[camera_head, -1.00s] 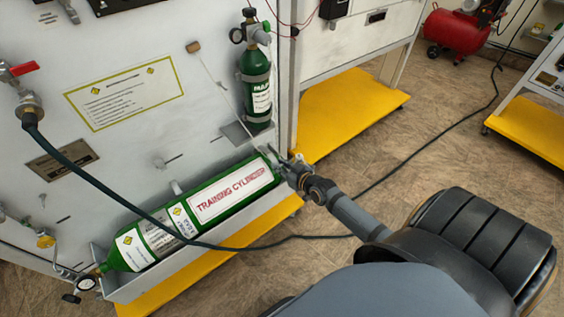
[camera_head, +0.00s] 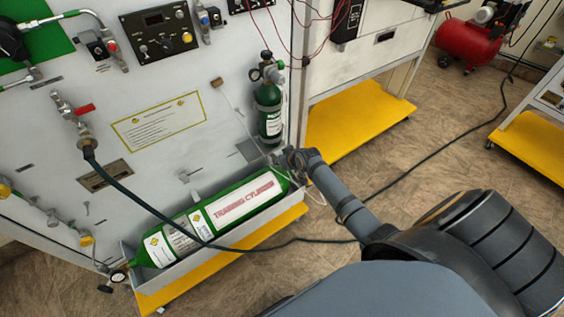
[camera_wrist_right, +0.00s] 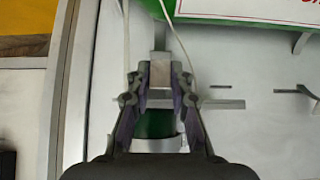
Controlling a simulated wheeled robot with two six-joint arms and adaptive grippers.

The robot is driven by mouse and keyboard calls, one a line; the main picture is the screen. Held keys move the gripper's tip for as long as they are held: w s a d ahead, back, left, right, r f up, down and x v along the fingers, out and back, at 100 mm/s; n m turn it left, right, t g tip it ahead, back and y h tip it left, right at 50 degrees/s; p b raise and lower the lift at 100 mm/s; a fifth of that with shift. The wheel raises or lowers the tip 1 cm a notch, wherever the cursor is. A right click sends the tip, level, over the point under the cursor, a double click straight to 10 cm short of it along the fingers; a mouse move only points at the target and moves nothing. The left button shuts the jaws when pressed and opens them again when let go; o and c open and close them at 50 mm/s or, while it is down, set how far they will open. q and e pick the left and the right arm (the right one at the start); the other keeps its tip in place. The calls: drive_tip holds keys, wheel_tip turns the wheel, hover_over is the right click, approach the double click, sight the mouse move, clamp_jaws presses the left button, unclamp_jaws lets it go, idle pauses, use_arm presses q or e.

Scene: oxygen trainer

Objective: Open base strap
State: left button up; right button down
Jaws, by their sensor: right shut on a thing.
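My right gripper (camera_head: 283,160) is at the base of the small upright green cylinder (camera_head: 270,122), just above the right end of the lying training cylinder (camera_head: 240,200). In the right wrist view my right gripper (camera_wrist_right: 160,80) is shut on a small pale grey tab (camera_wrist_right: 160,72). A grey bar (camera_wrist_right: 220,104) crosses behind the fingers, and part of a green cylinder (camera_wrist_right: 155,124) shows between them. I cannot tell for sure whether the tab belongs to the base strap; the gripper hides that spot in the head view. My left gripper is not in view.
The training cylinder lies in a grey tray (camera_head: 200,262) above a yellow shelf (camera_head: 170,293). A dark hose (camera_head: 130,192) crosses in front of it. A brown tag (camera_head: 217,83) hangs on a cord beside the small cylinder.

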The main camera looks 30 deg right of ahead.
drive_tip(key=shift+w+r, duration=0.25)
drive_tip(key=c, duration=1.5)
unclamp_jaws()
drive_tip(key=shift+c, duration=0.2)
drive_tip(key=o, duration=0.3)
drive_tip(key=shift+f, duration=0.15)
drive_tip(key=shift+o, duration=0.2)
drive_tip(key=v, duration=1.2)
